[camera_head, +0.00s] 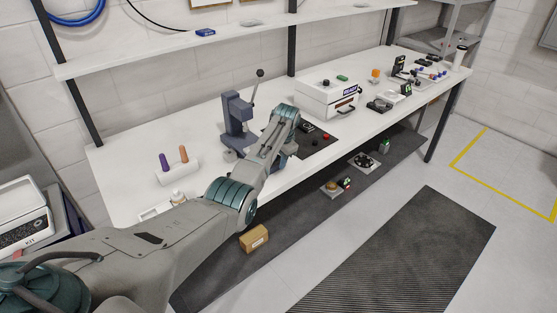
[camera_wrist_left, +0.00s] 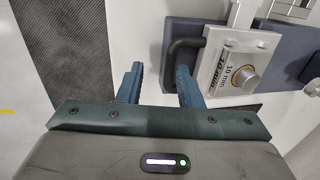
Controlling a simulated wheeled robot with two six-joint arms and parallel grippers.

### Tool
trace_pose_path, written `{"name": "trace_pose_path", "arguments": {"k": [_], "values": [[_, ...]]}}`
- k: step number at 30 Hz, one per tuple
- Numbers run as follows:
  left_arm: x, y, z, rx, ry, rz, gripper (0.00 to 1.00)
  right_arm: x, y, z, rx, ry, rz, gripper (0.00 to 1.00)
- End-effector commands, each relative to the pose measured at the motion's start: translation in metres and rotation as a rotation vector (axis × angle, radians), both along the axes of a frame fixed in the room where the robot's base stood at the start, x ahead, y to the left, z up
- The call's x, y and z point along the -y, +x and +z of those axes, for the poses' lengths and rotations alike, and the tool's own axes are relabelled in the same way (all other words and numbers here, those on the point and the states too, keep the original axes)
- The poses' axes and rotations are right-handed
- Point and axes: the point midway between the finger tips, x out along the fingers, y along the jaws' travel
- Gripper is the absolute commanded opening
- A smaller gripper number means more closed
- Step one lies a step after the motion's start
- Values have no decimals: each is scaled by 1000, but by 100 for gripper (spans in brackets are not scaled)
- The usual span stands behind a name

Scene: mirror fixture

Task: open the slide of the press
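The press (camera_head: 235,122) stands on the white bench in the head view, a blue-grey column with a black-knobbed lever. My left arm reaches in front of it and hides its lower part. My left gripper (camera_wrist_left: 158,78) is open and empty. Its right finger overlaps the handle in the picture; I cannot tell whether they touch. My right gripper is not in view.
A white holder (camera_head: 178,174) with purple and orange grips stands left of the press. A dark panel (camera_head: 318,146) with buttons and a white box-shaped appliance (camera_head: 327,98) are to the right. A shelf (camera_head: 230,37) runs above the bench. A cardboard box (camera_head: 254,238) sits below.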

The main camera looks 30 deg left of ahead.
Motion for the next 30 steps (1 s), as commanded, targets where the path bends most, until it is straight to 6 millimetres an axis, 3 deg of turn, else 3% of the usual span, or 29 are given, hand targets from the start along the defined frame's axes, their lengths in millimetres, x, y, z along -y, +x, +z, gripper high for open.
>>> {"name": "trace_pose_path", "arguments": {"k": [17,30], "values": [[20,-6,94,5,2,-2,32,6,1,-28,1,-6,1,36],[22,-8,104,2,2,-1,32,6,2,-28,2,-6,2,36]]}}
